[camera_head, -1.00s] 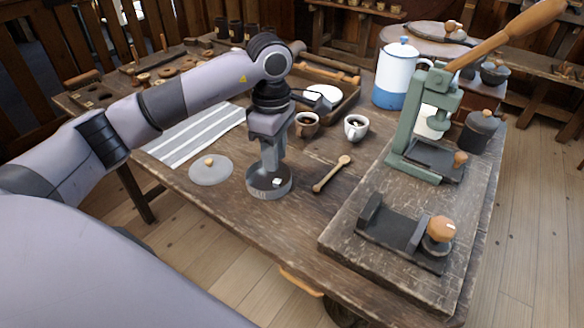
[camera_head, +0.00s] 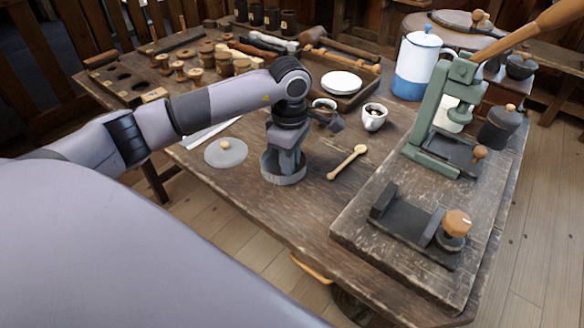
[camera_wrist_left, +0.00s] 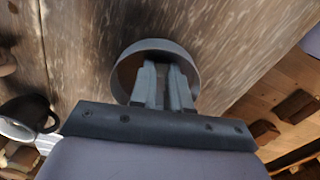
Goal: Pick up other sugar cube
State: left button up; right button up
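The round grey metal bowl (camera_head: 270,172) stands near the table's front edge, and it also shows in the left wrist view (camera_wrist_left: 122,72). My left gripper (camera_wrist_left: 163,75) points down with its fingertips inside the bowl. Its two fingers are close together with a narrow gap between them. No sugar cube shows in either view now; the fingers and the bowl wall hide much of the bowl's inside. I cannot tell whether a cube is between the fingers. My right gripper is not in view.
A grey lid with a wooden knob (camera_head: 226,153) lies left of the bowl, and a wooden spoon (camera_head: 347,162) lies right. A white cup (camera_head: 374,117) and a brown cup (camera_head: 323,104) stand behind. A green lever press (camera_head: 437,135) stands on a raised board at right.

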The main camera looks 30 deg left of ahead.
pick_arm(q)
grip_shut()
jog(key=shift+r, duration=0.45)
notch_tip(320, 180, up, 19)
jog(key=p, duration=0.2)
